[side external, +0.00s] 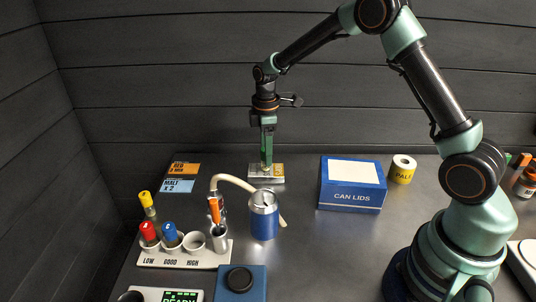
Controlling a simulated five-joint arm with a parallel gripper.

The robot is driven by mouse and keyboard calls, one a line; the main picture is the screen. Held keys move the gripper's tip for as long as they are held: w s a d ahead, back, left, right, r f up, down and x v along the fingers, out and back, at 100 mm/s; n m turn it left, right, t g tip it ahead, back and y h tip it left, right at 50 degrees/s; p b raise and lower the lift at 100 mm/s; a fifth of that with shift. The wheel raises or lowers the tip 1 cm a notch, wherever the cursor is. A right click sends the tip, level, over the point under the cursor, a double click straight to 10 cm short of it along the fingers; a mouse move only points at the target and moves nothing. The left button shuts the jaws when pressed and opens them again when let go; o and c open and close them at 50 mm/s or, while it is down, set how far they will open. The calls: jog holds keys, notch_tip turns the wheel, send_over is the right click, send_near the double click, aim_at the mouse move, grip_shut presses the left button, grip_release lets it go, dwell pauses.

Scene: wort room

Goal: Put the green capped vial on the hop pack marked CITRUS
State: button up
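My gripper (267,160) points straight down at the back of the bench, just above a small silver pack (254,173) with a yellowish label. The label is too small to read as CITRUS. A narrow green upright shape (267,146) shows at the fingers and reaches down to the pack. It may be the green capped vial, but I cannot separate it clearly from the fingers. I cannot tell whether the fingers grip it or whether it touches the pack. No other green capped vial shows.
A white rack (190,257) at the left holds vials with yellow (145,198), red (148,230) and blue (170,231) caps. A blue can (264,218), a hose (236,181) and a CAN LIDS box (351,190) stand nearby. The bench between can and box is clear.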

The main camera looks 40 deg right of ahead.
notch_tip(320, 180, up, 12)
jog(key=s+a+r+m+t, duration=0.1)
jog(key=s+r+m+t, duration=0.1)
jog(key=s+r+m, duration=0.45)
jog(key=s+a+m+t, duration=0.1)
jog(key=s+m+t, duration=0.2)
jog(key=s, duration=1)
jog(key=shift+s+a+f+m+t, duration=0.15)
jog(key=shift+a+m+t, duration=0.15)
jog(key=shift+m, duration=0.55)
